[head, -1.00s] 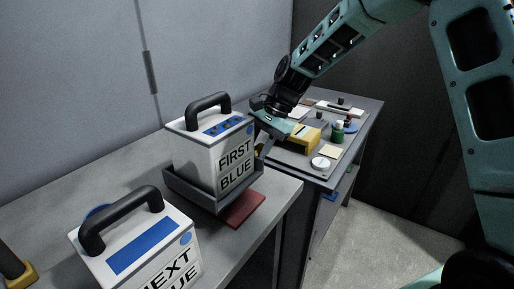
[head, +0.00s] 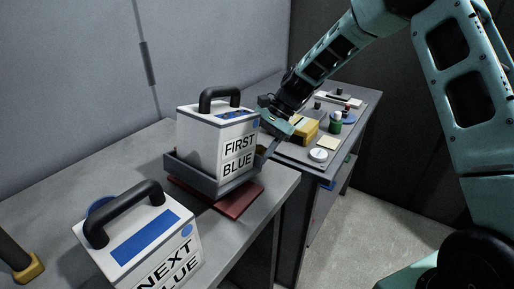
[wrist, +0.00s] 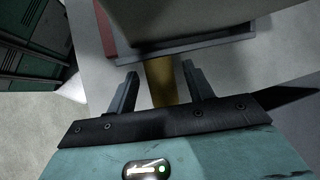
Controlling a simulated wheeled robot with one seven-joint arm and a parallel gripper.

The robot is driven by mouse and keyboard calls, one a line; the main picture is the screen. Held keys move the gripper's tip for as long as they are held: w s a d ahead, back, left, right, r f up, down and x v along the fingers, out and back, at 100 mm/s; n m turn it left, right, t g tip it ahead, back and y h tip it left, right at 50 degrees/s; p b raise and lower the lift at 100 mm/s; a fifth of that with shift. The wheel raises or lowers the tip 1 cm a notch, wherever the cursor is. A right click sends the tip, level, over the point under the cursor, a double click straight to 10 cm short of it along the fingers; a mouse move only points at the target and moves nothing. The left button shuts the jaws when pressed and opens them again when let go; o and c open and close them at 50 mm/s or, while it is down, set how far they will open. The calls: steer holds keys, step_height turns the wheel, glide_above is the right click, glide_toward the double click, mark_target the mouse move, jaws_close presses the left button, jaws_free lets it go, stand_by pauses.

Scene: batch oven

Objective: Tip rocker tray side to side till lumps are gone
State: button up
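The dark grey rocker tray (head: 194,183) sits on a red base (head: 235,196) on the bench. It holds a white box (head: 200,140) with a black handle, labelled FIRST BLUE. The box stands close to upright. The box is closed, so no lumps show. My gripper (head: 268,137) is at the tray's right end. In the wrist view my gripper (wrist: 158,88) has its two fingers on either side of a yellow grip (wrist: 161,82) below the tray rim (wrist: 190,45). A gap shows beside the grip, so the fingers look open around it.
A second white box (head: 130,240), labelled NEXT BLUE, stands at the front left. A side table (head: 340,150) with bottles and a yellow block stands behind my gripper.

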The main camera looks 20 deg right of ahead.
steer(key=b+v, duration=0.1)
steer(key=v, duration=1.6)
steer(key=shift+d, duration=0.2)
steer(key=shift+r, duration=0.1)
